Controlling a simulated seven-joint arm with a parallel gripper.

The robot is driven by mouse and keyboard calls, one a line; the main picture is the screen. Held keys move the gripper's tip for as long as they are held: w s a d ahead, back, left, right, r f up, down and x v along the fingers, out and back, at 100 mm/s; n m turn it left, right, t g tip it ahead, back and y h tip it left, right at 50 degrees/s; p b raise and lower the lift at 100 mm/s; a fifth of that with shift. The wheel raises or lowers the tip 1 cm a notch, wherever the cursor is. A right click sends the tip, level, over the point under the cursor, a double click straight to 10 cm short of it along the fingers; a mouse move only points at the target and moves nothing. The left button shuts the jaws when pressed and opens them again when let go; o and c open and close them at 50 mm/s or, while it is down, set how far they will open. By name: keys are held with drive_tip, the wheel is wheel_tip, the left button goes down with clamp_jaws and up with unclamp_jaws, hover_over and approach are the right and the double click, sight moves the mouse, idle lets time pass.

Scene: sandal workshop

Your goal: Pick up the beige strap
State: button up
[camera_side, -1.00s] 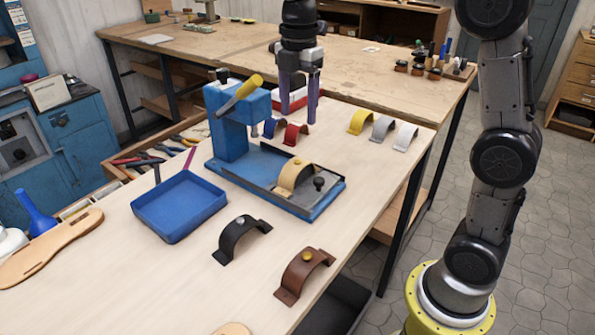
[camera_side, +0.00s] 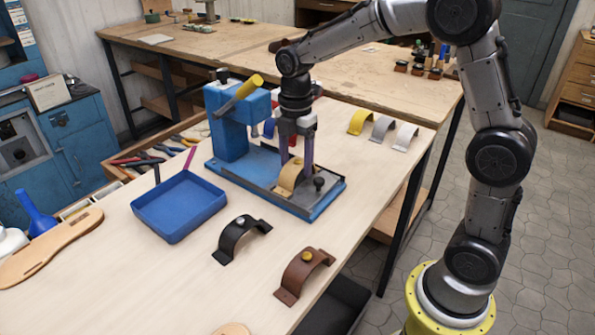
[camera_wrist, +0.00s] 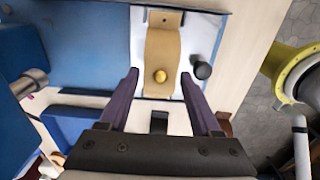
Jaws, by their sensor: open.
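The beige strap (camera_side: 290,176) is a small arch with a yellow knob, sitting on the grey plate of the blue press (camera_side: 231,140). In the wrist view the strap (camera_wrist: 162,50) lies between my two purple fingers, its yellow knob level with the fingertips. My gripper (camera_side: 296,160) is open and is lowered at the strap, with its fingers on either side. In the wrist view my gripper (camera_wrist: 161,78) shows a gap between each finger and the strap. In the side view my fingers hide part of the strap's far side.
A black knob (camera_side: 319,184) stands on the plate close to the strap. A blue tray (camera_side: 180,233), a black strap (camera_side: 240,237) and a brown strap (camera_side: 303,275) are nearer. Yellow, grey and white straps stand at the right.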

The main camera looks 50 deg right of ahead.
drive_tip(key=shift+f, duration=0.65)
clamp_jaws()
drive_tip(key=shift+r, duration=0.1)
